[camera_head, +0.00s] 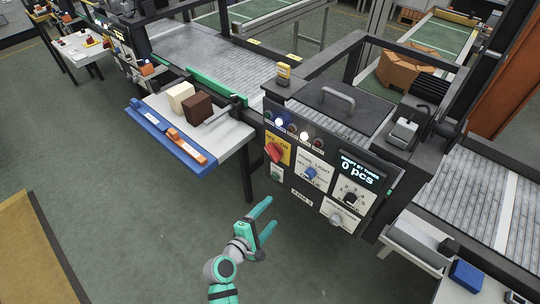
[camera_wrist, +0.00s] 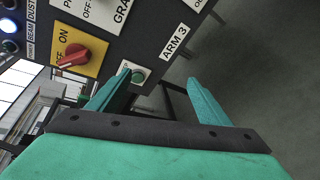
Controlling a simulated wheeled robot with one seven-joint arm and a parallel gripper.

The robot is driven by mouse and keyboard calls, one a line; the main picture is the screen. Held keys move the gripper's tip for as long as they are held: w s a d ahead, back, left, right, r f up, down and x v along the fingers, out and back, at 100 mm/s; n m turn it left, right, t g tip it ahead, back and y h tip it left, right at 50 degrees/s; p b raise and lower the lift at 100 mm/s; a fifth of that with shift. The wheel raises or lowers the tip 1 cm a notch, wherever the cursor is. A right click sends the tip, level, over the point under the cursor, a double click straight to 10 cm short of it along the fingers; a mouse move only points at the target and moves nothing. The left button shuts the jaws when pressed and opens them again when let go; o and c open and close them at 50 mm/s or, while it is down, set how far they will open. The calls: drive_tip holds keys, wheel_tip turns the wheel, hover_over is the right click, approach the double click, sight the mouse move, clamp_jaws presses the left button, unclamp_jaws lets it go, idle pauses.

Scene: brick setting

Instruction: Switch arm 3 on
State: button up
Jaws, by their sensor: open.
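The control panel (camera_head: 318,170) carries an "ARM 3" label (camera_head: 301,195), which also shows in the wrist view (camera_wrist: 175,43). At its left is a red rotary knob (camera_head: 274,152) on a yellow plate marked OFF and ON. The knob (camera_wrist: 72,57) is at the upper left in the wrist view; I cannot tell which mark it points to. A green button (camera_head: 275,174) sits below the plate; it shows near the left fingertip in the wrist view (camera_wrist: 138,76). My gripper (camera_head: 271,212) is open and empty, below and in front of the panel; its fingers also show in the wrist view (camera_wrist: 158,78).
A blue knob (camera_head: 310,173), a black knob (camera_head: 350,197) and a grey knob (camera_head: 335,219) share the panel. The green floor is clear around my arm.

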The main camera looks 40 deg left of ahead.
sight(270, 155)
drive_tip(key=w+a+r+n+t+h, duration=0.2)
drive_tip(key=a+r+n+t, duration=0.1)
drive_tip(key=a+r, duration=0.85)
drive_tip(key=w+d, duration=0.1)
drive_tip(key=w, duration=0.2)
drive_tip(key=w+r, duration=0.1)
drive_tip(key=w, duration=0.3)
drive_tip(key=w+d, duration=0.1)
drive_tip(key=w, duration=0.3)
drive_tip(key=shift+d+r, duration=0.35)
drive_tip(key=c, duration=1)
drive_tip(key=shift+c, duration=0.2)
